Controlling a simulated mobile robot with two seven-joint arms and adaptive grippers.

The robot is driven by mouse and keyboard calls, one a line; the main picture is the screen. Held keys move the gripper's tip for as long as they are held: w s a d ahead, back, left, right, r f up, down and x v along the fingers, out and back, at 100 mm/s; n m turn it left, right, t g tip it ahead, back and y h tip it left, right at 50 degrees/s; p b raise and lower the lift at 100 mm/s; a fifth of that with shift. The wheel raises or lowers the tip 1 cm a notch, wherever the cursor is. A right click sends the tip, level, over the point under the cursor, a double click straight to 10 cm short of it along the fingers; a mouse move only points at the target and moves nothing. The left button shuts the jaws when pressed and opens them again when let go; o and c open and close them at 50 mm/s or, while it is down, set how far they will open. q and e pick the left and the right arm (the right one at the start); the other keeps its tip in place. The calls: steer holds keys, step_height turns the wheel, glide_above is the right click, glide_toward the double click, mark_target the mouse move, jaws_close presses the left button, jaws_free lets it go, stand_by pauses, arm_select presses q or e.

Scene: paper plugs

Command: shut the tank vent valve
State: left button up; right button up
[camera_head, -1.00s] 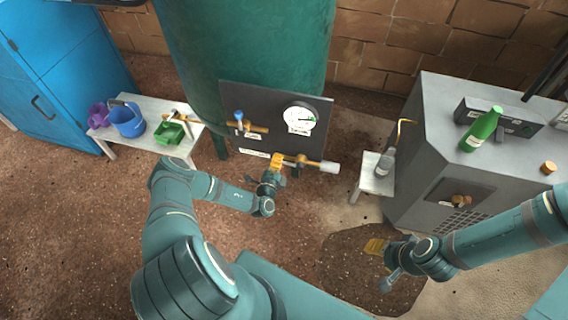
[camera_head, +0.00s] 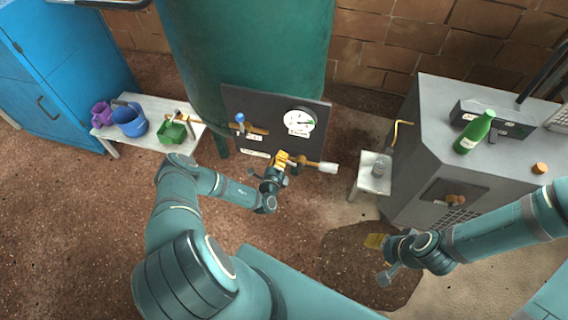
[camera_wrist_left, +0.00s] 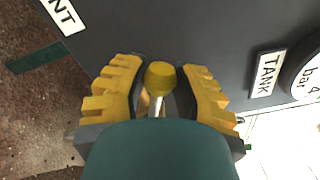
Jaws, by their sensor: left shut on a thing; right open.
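The lower valve is on a brass pipe (camera_head: 312,164) along the bottom of the dark panel (camera_head: 277,105). My left gripper (camera_head: 281,160) is at the left part of this pipe and covers the valve body in the head view. In the left wrist view, a yellow knob (camera_wrist_left: 160,75) on a pale stem stands between the yellow fingers, and the gripper is shut on it. A label ending in "NT" (camera_wrist_left: 63,15) is at the upper left there. How far the valve is turned cannot be told. My right gripper (camera_head: 376,241) is open and empty, low above the floor.
A blue-handled valve (camera_head: 240,118) and a pressure gauge (camera_head: 300,120) are on the panel above. A white bench (camera_head: 112,137) stands left. A dark patch (camera_head: 345,255) marks the floor.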

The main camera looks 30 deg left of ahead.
arm_select(q)
steer(key=shift+d+r+m+p, duration=0.3)
steer(key=shift+r+m+p, duration=0.05)
steer(key=shift+m, duration=0.25)
steer(key=shift+w+d+r+m+p, duration=0.15)
steer(key=shift+d+r+m+p, duration=0.3)
steer(key=shift+r+m+p, duration=0.45)
steer(key=shift+d+m+p, duration=0.25)
steer(key=shift+m+p, duration=0.35)
